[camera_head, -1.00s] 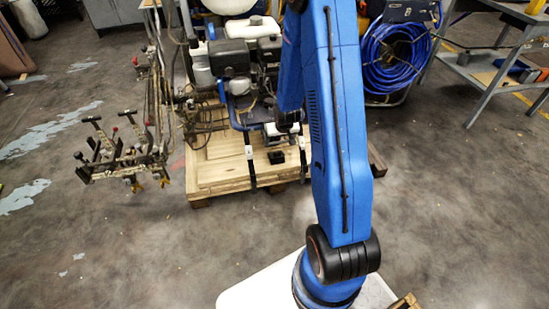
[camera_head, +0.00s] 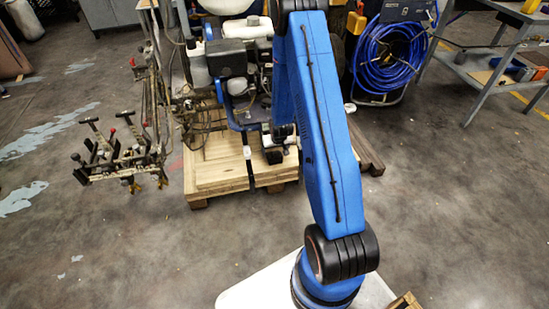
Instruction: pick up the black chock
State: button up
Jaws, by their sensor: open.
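The black chock (camera_head: 273,157) is a small dark block on the light wooden pallet (camera_head: 220,174), near its front edge, right of a black strap. My gripper (camera_head: 271,147) is just above and behind the chock, at the end of my blue arm. It is open, but its fingers are small and dark against the machine. I cannot tell whether they touch the chock or stand around it. My arm hides the area just right of the gripper.
The line striper's engine (camera_head: 232,62) stands close behind the gripper. A black strap (camera_head: 249,168) hangs over the pallet's front edge. Handlebars and levers (camera_head: 118,160) stick out on the left. A blue hose reel (camera_head: 388,58) and metal bench (camera_head: 490,75) stand right. The front floor is clear.

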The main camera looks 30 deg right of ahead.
jog(key=x, duration=0.4)
jog(key=shift+s+d+f, duration=0.1)
jog(key=shift+s, duration=0.25)
jog(key=shift+w+f, duration=0.3)
jog(key=shift+f, duration=0.35)
jog(key=c, duration=1.5)
jog(key=shift+r, duration=0.1)
